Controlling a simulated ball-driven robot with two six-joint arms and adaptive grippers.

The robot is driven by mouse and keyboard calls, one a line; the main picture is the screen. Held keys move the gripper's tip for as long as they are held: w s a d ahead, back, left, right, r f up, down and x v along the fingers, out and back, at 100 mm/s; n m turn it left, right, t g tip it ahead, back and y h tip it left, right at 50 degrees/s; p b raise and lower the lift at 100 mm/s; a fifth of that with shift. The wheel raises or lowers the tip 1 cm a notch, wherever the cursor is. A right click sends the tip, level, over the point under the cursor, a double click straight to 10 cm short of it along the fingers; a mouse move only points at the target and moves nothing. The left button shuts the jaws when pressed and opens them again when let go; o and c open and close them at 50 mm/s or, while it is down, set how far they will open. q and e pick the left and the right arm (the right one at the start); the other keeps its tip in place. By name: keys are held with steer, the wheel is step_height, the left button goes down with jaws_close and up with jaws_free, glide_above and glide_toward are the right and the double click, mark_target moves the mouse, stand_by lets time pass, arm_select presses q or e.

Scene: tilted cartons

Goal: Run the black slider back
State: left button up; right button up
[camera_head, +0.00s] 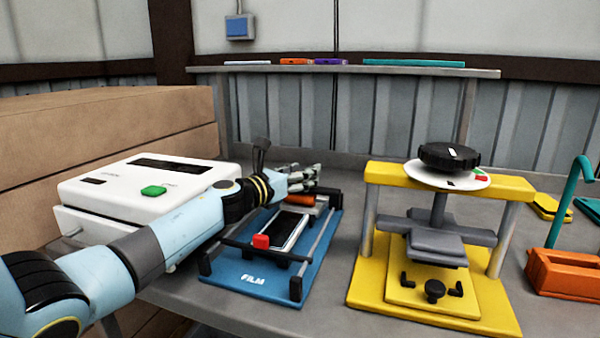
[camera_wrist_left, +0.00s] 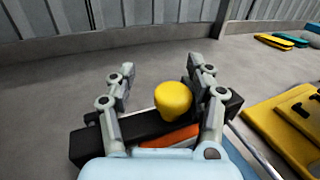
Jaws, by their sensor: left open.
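Which bar is the slider I cannot tell. My left gripper (camera_head: 303,178) is open over the back bar; in its wrist view the fingers (camera_wrist_left: 163,80) stand apart, one on each side of the yellow knob. The knob is hidden in the head view. My right gripper is not in view.
An orange roller (camera_head: 300,199) lies near the back bar.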

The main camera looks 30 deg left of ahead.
arm_select(q)
steer(key=shift+d, duration=0.15)
step_height(320, 180, up, 10)
stand_by(0.7)
steer(key=shift+w, duration=0.1)
